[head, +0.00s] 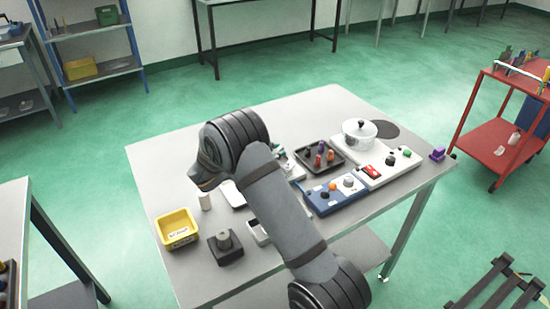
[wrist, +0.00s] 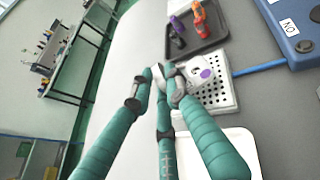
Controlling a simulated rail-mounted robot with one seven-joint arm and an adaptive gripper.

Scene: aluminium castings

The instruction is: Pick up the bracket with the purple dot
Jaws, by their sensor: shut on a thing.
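The bracket (wrist: 193,72) is a pale grey casting with a purple dot (wrist: 205,73) on its face in the wrist view. My gripper (wrist: 166,80) has teal fingers and is shut on the bracket at its left side. The bracket is over the white perforated plate (wrist: 218,92); I cannot tell whether it still touches the plate. In the head view my dark arm hides most of this area, and the bracket cannot be made out clearly.
A dark tray (head: 338,168) with orange and purple pieces is close by. A blue panel (head: 322,203), a white pot (head: 359,135), a yellow bin (head: 178,222) and a dark block with a post (head: 225,246) stand on the grey table (head: 165,150). The table's far left is clear.

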